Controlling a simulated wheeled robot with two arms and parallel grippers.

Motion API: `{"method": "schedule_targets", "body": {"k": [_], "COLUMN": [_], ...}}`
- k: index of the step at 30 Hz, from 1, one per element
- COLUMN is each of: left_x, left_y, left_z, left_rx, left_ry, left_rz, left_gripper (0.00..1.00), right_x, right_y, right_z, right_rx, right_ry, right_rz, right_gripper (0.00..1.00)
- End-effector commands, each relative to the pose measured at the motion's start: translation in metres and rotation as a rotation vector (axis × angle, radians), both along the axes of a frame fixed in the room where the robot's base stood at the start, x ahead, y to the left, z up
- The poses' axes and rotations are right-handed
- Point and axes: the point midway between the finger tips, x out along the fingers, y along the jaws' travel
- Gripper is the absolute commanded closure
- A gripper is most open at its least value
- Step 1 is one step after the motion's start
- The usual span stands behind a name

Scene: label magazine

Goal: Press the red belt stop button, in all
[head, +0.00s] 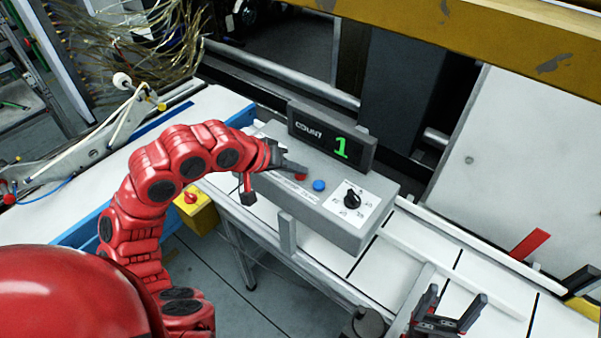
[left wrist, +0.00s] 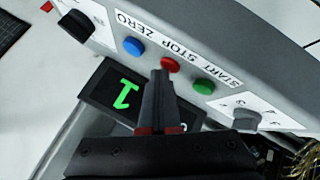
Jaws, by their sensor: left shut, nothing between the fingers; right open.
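The grey control box (head: 375,195) carries a red button (head: 301,177), a blue button (head: 319,185) and a black knob (head: 352,198). In the left wrist view the red button (left wrist: 170,64) shows just beyond the shut fingertips (left wrist: 161,76), between the blue button (left wrist: 133,46) and a green button (left wrist: 204,86). I cannot tell whether the tips touch it. My right gripper (head: 447,307) is open and empty at the bottom right.
A white slatted belt (head: 450,260) runs past the box to the lower right, with a red flag (head: 529,244) beside it. A yellow box with a red knob (head: 191,199) stands below my left arm. A yellow beam (head: 500,30) crosses the back.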

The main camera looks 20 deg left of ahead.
Motion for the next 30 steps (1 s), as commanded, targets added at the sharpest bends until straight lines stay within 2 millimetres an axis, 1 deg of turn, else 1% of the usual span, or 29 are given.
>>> {"method": "schedule_targets", "body": {"k": [13,17,21,24,30], "left_x": [0.0,0.001,0.001,0.0,0.0], "left_y": [0.0,0.0,0.0,0.0,0.0], "left_z": [0.0,0.005,0.014,0.017,0.018], "left_rx": [0.001,0.002,0.002,0.001,0.0], "left_ry": [0.001,0.0,-0.004,-0.001,0.0], "left_rz": [0.0,0.0,0.0,0.0,0.0], "left_gripper": [1.0,1.0,1.0,1.0,1.0], "right_x": [0.0,0.0,0.0,0.0,0.0], "right_y": [0.0,0.0,0.0,0.0,0.0], "right_z": [-0.003,-0.009,-0.015,-0.015,-0.015], "right_rx": [0.0,0.0,0.0,0.0,0.0], "right_ry": [0.0,0.0,0.0,-0.001,0.001], "right_rz": [0.0,0.0,0.0,0.0,0.0], "right_gripper": [0.22,0.22,0.22,0.22,0.22]}}
